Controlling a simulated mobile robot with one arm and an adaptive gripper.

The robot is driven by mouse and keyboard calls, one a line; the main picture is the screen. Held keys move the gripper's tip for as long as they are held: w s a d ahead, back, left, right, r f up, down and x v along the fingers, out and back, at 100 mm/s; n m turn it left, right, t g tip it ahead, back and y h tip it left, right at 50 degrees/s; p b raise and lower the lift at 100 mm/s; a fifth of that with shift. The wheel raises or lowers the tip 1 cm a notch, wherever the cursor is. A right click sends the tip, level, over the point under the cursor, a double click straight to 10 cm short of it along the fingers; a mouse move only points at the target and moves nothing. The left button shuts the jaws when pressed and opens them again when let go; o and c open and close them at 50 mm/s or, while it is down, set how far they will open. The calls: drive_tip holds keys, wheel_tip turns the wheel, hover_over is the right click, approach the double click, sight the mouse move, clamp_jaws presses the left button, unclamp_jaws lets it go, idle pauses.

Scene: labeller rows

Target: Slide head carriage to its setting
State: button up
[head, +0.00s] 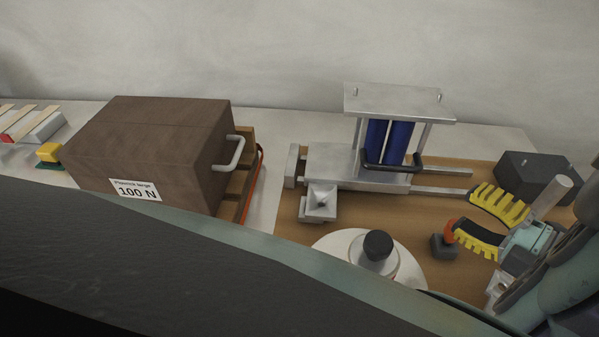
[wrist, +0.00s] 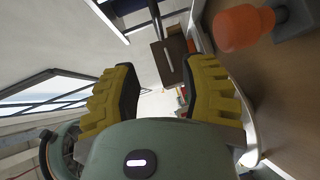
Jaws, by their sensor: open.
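The head carriage (head: 335,168) is a silver metal slide block on two rails (head: 445,190). It carries blue cylinders (head: 387,140) under a flat top plate (head: 400,102) and a black handle (head: 393,166) on its near side. My gripper (head: 463,214) is open and empty to the right of the handle, near the rail ends, apart from the carriage. Its yellow padded fingers also show in the wrist view (wrist: 158,70). An orange knob (wrist: 243,27) on a dark block is beside the right finger there. In the head view that finger partly hides the knob (head: 449,232).
A brown box labelled 100 N (head: 150,150) with a grey handle stands at left. A white round disc with a black knob (head: 378,245) is at front centre. A dark grey box (head: 535,175) stands behind my gripper. Brown board shows between carriage and disc.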

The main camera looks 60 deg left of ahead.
sight(395, 171)
drive_tip(key=a, duration=0.5)
drive_tip(key=s+a+f, duration=0.1)
drive_tip(key=a, duration=0.4)
drive_tip(key=a+f+p, duration=0.1)
drive_tip(key=a, duration=0.4)
drive_tip(key=shift+s, duration=0.25)
drive_tip(key=shift+d, duration=0.1)
clamp_jaws()
